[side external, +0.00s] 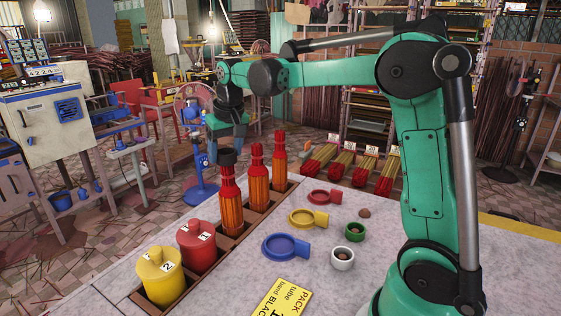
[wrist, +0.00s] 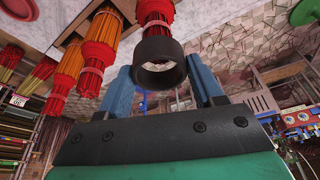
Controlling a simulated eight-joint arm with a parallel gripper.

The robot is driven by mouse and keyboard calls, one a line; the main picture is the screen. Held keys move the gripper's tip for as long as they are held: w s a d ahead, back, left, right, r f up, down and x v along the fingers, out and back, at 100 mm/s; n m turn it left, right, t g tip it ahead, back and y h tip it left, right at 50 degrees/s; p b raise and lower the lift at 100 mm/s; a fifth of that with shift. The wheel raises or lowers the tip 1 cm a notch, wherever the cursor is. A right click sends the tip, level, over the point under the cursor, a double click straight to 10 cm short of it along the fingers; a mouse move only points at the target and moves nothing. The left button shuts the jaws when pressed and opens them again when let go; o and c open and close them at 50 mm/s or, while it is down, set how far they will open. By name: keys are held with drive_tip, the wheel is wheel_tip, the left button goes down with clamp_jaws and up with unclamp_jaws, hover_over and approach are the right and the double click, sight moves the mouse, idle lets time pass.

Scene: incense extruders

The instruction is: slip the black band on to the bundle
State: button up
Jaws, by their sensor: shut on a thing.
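The black band (wrist: 158,48) is held between the blue fingers of my gripper (wrist: 160,78), its open ring facing the wrist camera. In the side view my gripper (side external: 228,140) is above the nearest bundle, and the band (side external: 228,157) sits at that bundle's top end. The nearest bundle (side external: 231,205) is upright, with orange sticks below and a red wrapped neck above. It also shows beyond the band in the wrist view (wrist: 155,12). I cannot tell whether the band is around the bundle's tip or just over it.
Two more bundles (side external: 257,180) stand behind in the wooden rack (side external: 205,237). A red tube (side external: 197,250) and a yellow tube (side external: 160,280) stand in front. Blue (side external: 283,248), yellow and red rings lie on the table to the right, with a yellow card (side external: 282,298).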

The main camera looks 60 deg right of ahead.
drive_tip(key=shift+f, duration=1.05)
drive_tip(key=o, duration=0.9)
drive_tip(key=shift+o, duration=0.2)
drive_tip(key=shift+r, duration=3.5)
drive_tip(key=shift+a, duration=0.1)
drive_tip(key=s+a+f+n+t, duration=0.2)
drive_tip(key=s+a+f, duration=0.2)
drive_tip(key=s, duration=0.3)
drive_tip(key=s+a+f+n+t+y, duration=0.1)
drive_tip(key=s+a+f+n+t, duration=0.1)
drive_tip(key=s+a+f, duration=0.2)
drive_tip(key=s+a, duration=0.2)
drive_tip(key=a, duration=0.1)
drive_tip(key=shift+s+a+f, duration=0.15)
drive_tip(key=shift+s+f, duration=0.25)
